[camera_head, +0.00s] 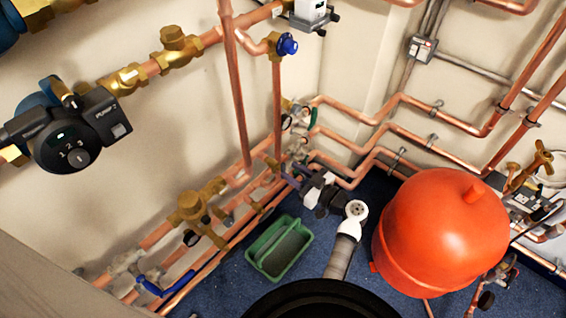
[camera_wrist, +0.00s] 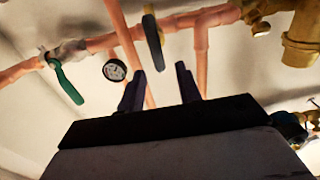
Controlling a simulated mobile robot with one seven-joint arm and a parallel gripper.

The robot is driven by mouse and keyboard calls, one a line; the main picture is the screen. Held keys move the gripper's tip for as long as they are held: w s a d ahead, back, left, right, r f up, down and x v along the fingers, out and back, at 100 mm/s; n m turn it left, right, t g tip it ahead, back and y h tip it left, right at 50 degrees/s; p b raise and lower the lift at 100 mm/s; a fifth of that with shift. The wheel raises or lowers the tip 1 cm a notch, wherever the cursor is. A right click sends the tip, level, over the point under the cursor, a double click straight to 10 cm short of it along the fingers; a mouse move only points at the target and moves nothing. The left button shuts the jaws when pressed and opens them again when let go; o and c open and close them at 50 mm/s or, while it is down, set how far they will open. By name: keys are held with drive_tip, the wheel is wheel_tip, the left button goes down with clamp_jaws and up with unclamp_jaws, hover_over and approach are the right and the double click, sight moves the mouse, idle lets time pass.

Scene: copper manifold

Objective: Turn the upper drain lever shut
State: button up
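My gripper (camera_head: 297,175) reaches toward the pipe corner at the back wall in the head view. In the wrist view my gripper (camera_wrist: 160,88) is open, its two dark fingers apart with nothing between them. A dark lever with a yellowish edge (camera_wrist: 153,42) hangs from a copper pipe ahead of the fingertips, roughly in line with the gap. A green lever (camera_wrist: 66,82) slants down from a valve on the same pipe at the left. I cannot tell from the pictures which lever is the upper drain lever. The lever near my gripper is not clear in the head view.
A round gauge (camera_wrist: 115,70) sits just left of the fingers. Copper pipes (camera_wrist: 201,55) and a brass valve (camera_wrist: 304,38) are at the right. A red tank (camera_head: 440,235) stands right of my arm, and a green basket (camera_head: 279,247) lies on the blue floor to the left.

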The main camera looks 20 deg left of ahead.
sight(283, 164)
drive_tip(key=shift+x, duration=2.3)
clamp_jaws()
